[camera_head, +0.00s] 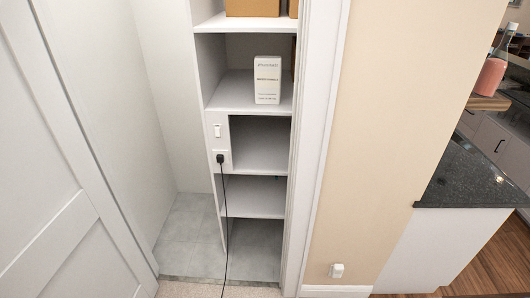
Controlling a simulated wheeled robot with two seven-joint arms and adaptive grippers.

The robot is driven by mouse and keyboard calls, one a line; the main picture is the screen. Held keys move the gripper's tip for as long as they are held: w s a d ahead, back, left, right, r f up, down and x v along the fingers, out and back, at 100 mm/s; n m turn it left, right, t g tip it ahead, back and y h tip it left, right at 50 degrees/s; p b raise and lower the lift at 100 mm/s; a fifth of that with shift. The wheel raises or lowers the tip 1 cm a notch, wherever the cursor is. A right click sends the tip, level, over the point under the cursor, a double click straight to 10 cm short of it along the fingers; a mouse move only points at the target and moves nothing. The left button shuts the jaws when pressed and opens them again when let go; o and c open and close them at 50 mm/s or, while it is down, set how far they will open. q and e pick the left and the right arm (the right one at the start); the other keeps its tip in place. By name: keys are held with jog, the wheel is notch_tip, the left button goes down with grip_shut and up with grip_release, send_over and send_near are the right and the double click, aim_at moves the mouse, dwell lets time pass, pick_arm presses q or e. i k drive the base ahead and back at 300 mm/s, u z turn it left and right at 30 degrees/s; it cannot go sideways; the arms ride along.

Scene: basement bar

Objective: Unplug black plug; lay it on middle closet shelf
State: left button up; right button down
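The black plug (220,158) sits in a white wall socket on the narrow panel at the left side of the closet shelves. Its black cord (226,215) hangs down from it to the floor and runs toward the bottom of the picture. The closet shelving (262,145) has several white levels. The shelf just right of the plug (262,160) is bare. The shelf above it (237,92) holds a white box. Neither of my grippers shows in the head view.
The white box (267,80) has printed text. A brown box (252,7) stands on the top shelf. A white switch (217,131) is above the plug. A white panelled door (60,190) stands at left. A beige wall (400,110) and dark counter (470,178) are at right.

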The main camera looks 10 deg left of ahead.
aim_at(220, 157)
jog(key=z, duration=0.6)
jog(key=i, duration=1.35)
jog(key=u, duration=0.9)
jog(key=i, duration=0.45)
jog(key=u, duration=0.55)
